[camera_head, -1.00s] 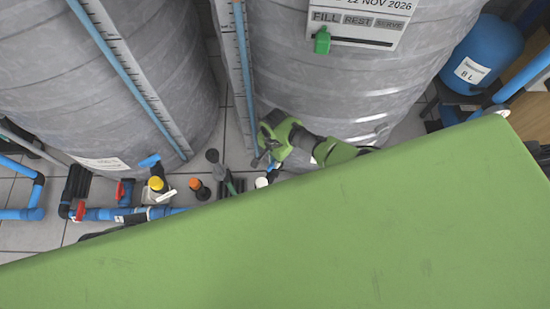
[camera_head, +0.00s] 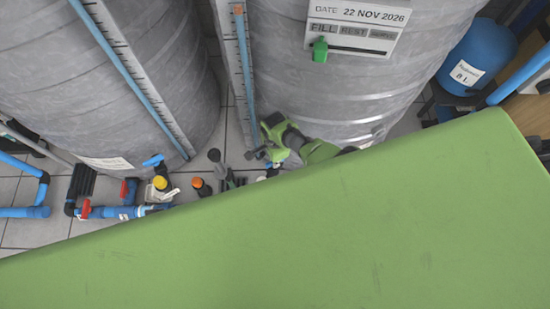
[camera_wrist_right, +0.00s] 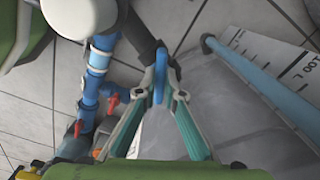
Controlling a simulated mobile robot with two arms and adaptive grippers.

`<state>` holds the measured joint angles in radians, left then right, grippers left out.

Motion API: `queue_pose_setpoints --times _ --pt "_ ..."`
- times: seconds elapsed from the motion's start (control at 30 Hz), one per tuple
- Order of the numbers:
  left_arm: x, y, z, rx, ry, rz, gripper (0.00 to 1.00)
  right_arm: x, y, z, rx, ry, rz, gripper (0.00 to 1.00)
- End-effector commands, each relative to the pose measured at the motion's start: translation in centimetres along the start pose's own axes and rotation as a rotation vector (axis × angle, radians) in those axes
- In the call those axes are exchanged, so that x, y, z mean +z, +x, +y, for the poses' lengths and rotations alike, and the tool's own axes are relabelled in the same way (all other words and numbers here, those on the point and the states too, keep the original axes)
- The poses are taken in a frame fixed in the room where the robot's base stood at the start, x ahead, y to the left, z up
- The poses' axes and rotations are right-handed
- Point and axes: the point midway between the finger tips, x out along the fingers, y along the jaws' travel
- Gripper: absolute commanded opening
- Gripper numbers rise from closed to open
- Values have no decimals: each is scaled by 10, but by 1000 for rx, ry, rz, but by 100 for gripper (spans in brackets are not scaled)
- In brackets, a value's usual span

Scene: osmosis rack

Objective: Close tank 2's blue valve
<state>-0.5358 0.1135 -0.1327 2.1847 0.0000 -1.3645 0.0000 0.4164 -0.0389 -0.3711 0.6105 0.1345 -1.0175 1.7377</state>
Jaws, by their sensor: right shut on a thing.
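My right gripper (camera_wrist_right: 160,85) is shut on a blue valve handle (camera_wrist_right: 159,72) in the right wrist view, one finger on each side of it. In the head view my right gripper (camera_head: 256,154) is low by the foot of the right-hand grey tank (camera_head: 330,100), and hides most of the valve there. Another blue valve handle (camera_head: 153,160) shows at the foot of the left-hand grey tank (camera_head: 110,70). No tank number is readable. My left gripper is not in view.
Blue pipes with red handles (camera_head: 85,209) run along the floor. A yellow cap (camera_head: 160,183) and an orange cap (camera_head: 197,182) stand beside my right gripper. A blue vessel (camera_head: 478,60) is at the right. A measuring scale (camera_head: 233,60) stands against the right-hand tank.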

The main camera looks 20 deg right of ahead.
Motion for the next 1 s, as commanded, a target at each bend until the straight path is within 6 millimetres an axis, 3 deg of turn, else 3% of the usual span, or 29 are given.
queue_pose_setpoints --times 0.4,1.0 --pt "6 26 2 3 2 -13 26 1 0 2 6 400 0 0" --pt "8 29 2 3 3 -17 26 0 1 3 4 815 2 0"
